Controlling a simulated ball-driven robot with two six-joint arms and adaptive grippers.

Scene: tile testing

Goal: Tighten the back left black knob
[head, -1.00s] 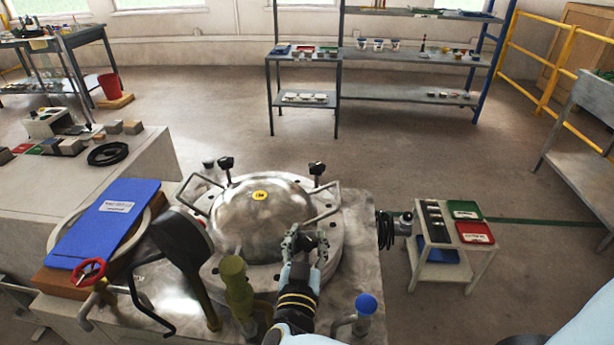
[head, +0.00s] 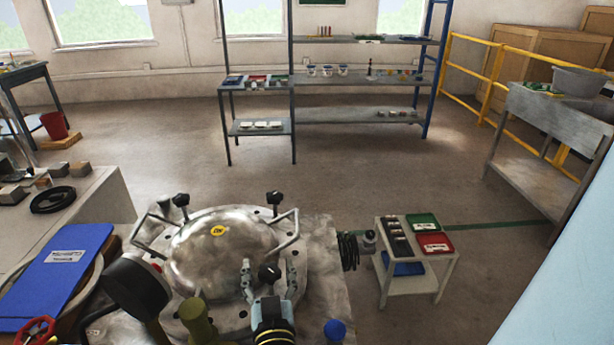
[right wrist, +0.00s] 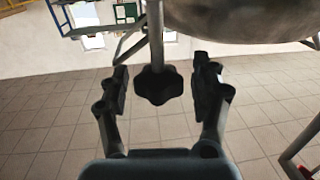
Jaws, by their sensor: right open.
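The domed metal vessel (head: 222,255) stands in the lower middle of the head view. Its back left black knob (head: 182,199) stands on a stem by the left handle. The back right black knob (head: 274,197) stands by the right handle. Another black knob (head: 269,272) at the front right is between the fingers of my right gripper (head: 268,282). In the right wrist view, a black knob (right wrist: 158,86) on a metal stem sits between the open fingers (right wrist: 160,92), with gaps on both sides. My left gripper is not in view.
A blue board (head: 55,270) lies at the left. A dark round fixture (head: 135,288) and an olive post (head: 197,320) stand before the vessel. A small trolley (head: 410,284) with bins stands at the right.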

